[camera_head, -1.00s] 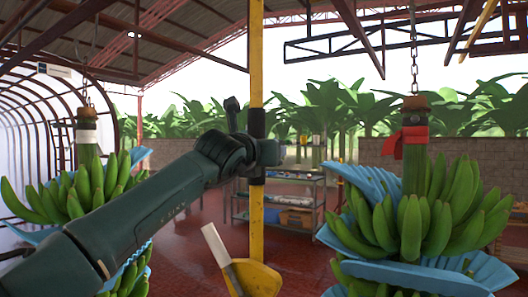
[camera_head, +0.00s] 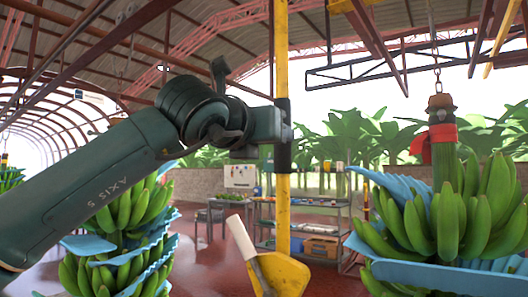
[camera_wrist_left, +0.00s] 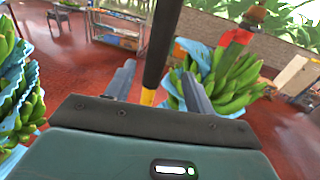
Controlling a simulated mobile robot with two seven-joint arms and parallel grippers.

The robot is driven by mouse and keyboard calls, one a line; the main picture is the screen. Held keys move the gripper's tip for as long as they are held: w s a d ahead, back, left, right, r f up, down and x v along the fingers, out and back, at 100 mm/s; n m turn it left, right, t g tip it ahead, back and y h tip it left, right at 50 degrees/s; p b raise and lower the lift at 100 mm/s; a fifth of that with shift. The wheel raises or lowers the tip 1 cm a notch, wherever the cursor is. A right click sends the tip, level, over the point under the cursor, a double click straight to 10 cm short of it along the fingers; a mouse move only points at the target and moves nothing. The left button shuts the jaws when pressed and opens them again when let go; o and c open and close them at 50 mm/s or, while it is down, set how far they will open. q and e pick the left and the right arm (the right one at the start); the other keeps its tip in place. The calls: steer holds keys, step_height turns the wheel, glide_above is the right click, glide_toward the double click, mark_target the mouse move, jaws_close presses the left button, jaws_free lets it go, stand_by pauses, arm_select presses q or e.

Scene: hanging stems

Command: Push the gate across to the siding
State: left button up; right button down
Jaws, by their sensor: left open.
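A yellow upright pole (camera_head: 283,200) with a black sleeve (camera_head: 283,137) runs from the top of the head view down to a yellow holder; I take it as the gate's handle. Its upper end is cut off, and I cannot tell the gate part apart from the overhead steelwork. My left gripper (camera_head: 284,133) is at the black sleeve, coming from the left. In the left wrist view the sleeve (camera_wrist_left: 162,40) passes between my two spread fingers (camera_wrist_left: 158,88), with no clear contact on either side. My right gripper is not in view.
A banana bunch with a red ribbon (camera_head: 446,200) hangs from a chain at right. Another bunch (camera_head: 125,215) hangs at left behind my arm. The yellow holder (camera_head: 285,275) carries a white-handled tool (camera_head: 241,238). A shelf rack (camera_head: 310,225) stands behind. Dark rails (camera_head: 380,65) hang overhead.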

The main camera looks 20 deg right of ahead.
arm_select(q)
steer(key=shift+s+a, duration=0.35)
steer(key=shift+s, duration=0.05)
